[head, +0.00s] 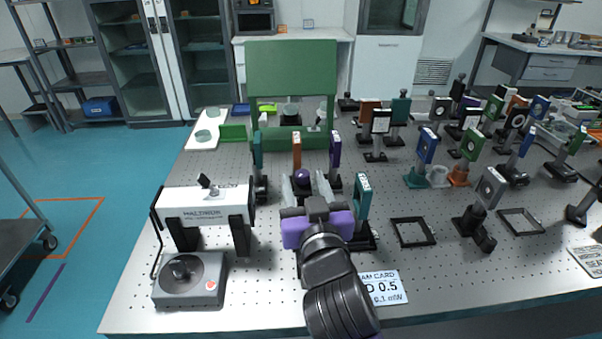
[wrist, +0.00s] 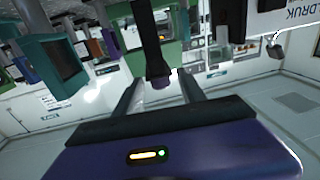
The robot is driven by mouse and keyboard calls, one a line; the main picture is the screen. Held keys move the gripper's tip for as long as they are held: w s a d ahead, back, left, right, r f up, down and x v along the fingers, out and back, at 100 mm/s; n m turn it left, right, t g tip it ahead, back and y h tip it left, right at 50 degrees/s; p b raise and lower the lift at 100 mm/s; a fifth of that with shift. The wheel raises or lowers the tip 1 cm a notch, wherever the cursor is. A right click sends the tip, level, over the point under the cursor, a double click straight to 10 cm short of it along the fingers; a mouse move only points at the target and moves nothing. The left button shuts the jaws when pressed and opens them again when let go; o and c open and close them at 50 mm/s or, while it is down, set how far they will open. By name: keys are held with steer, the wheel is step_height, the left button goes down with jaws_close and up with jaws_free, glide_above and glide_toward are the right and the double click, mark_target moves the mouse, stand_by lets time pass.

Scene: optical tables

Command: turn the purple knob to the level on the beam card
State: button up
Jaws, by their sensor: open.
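The purple knob (head: 302,175) sits among the upright optic plates near the middle of the table. In the wrist view the knob (wrist: 160,83) shows at the end of a dark post, between my fingertips. My gripper (head: 305,180) is open, with one finger on each side of the knob in the picture and a gap on both sides. Whether the knob is fully between the fingers in depth is hard to tell. The beam card (head: 388,287) lies flat at the table's front edge, partly hidden by my arm; it reads 0.5, with 0.1 mW below.
Teal (head: 363,197), orange (head: 297,149) and purple (head: 335,148) plates stand close around my gripper. Black square frames (head: 413,232) lie right.

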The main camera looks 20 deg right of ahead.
steer(key=shift+x, duration=1.15)
jaws_close()
steer(key=b, duration=0.1)
steer(key=m+h+b, duration=0.1)
steer(key=shift+a+f+b, duration=0.1)
steer(key=shift+f+b, duration=0.15)
steer(key=shift+b, duration=0.1)
steer(key=shift+r+m+g+h+b, duration=0.15)
steer(key=shift+m+g+h+b, duration=0.3)
steer(key=shift+h, duration=0.35)
jaws_free()
